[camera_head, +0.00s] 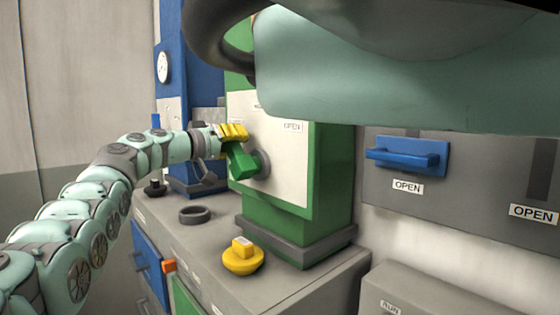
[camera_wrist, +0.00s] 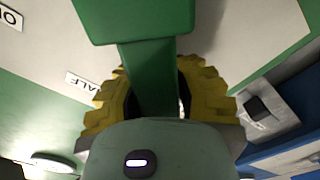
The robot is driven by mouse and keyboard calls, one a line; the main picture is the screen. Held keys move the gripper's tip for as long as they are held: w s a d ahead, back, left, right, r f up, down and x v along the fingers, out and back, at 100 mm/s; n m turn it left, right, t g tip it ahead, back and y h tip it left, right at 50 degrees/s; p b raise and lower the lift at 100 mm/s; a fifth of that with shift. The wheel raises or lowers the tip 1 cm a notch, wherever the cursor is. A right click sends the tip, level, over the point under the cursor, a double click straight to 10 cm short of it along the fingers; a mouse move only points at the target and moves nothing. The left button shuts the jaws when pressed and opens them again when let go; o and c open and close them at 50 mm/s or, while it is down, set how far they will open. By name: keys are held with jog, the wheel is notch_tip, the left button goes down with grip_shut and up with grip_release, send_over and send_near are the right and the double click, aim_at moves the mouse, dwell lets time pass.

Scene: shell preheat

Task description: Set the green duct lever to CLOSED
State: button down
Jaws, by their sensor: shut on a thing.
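The green duct lever (camera_head: 241,161) sticks out from a round grey hub (camera_head: 262,163) on a white plate (camera_head: 285,185) of the green duct. It points left of the hub, away from the OPEN label (camera_head: 292,127) at the plate's upper right. My gripper (camera_head: 233,133) has its yellow fingers on the lever from the left. In the wrist view the fingers (camera_wrist: 158,80) close around both sides of the green lever bar (camera_wrist: 152,62). A label partly reading HALF (camera_wrist: 82,84) is beside the left finger there. No CLOSED label is readable.
A grey counter (camera_head: 205,250) below holds a yellow knob (camera_head: 242,260) and a dark ring (camera_head: 194,214). A blue handle (camera_head: 405,153) is on the grey panel at right. A blue unit (camera_head: 200,60) stands behind my gripper. My own body covers the upper right.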

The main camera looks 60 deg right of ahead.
jog(key=shift+w+a, duration=0.2)
jog(key=shift+w, duration=0.2)
jog(key=c, duration=1)
grip_release()
jog(key=shift+c, duration=0.2)
jog(key=o, duration=0.3)
jog(key=shift+s+d, duration=0.1)
jog(key=shift+s, duration=0.15)
jog(key=shift+o, duration=0.2)
jog(key=v, duration=1.2)
jog(key=shift+f, duration=0.1)
